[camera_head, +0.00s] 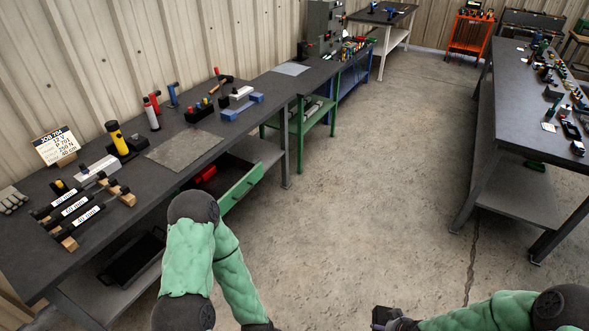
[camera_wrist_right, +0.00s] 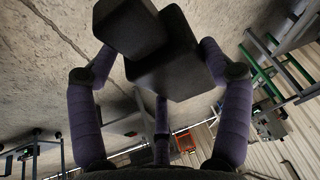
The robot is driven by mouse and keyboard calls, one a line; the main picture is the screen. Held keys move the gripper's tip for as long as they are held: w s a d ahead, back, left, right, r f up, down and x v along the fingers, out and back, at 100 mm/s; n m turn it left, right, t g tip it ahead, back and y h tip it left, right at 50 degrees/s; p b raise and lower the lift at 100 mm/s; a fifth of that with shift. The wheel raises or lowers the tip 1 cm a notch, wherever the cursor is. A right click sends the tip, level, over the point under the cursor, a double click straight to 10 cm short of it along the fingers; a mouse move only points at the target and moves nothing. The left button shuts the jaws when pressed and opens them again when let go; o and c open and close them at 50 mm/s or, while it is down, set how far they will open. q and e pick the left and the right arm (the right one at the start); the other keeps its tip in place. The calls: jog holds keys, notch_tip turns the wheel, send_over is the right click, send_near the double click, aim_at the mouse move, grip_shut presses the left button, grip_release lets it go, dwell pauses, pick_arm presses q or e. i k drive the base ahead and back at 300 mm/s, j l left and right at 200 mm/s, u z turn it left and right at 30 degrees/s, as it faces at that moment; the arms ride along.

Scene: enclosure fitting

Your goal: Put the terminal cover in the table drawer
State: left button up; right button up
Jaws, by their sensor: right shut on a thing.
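A dark stepped block, which I take to be the terminal cover (camera_wrist_right: 165,55), is held between the fingers of my right gripper (camera_wrist_right: 160,65) in the wrist view. In the head view the dark block (camera_head: 382,315) shows at the bottom edge, over the floor and well right of the bench. My right gripper is shut on it. The table drawer (camera_head: 241,189), with a green front, stands pulled out under the left bench and has red things (camera_head: 205,174) inside. My left arm is in front of the bench; its gripper lies below the picture.
The left bench (camera_head: 215,150) carries labelled black cylinders (camera_head: 75,208), a yellow-black cylinder (camera_head: 116,137), a job card (camera_head: 57,146), a grey mat (camera_head: 185,149) and tools. A black tray (camera_head: 130,257) sits on its lower shelf. The floor between the benches is clear.

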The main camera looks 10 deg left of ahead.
aim_at(223, 190)
jog(key=i+l+u, duration=0.1)
jog(key=i+u, duration=0.35)
jog(key=i+l+u, duration=0.15)
jog(key=u, duration=0.3)
jog(key=i+l+u, duration=0.3)
jog(key=u, duration=0.15)
jog(key=i+l+u, duration=0.2)
jog(key=l+u, duration=0.25)
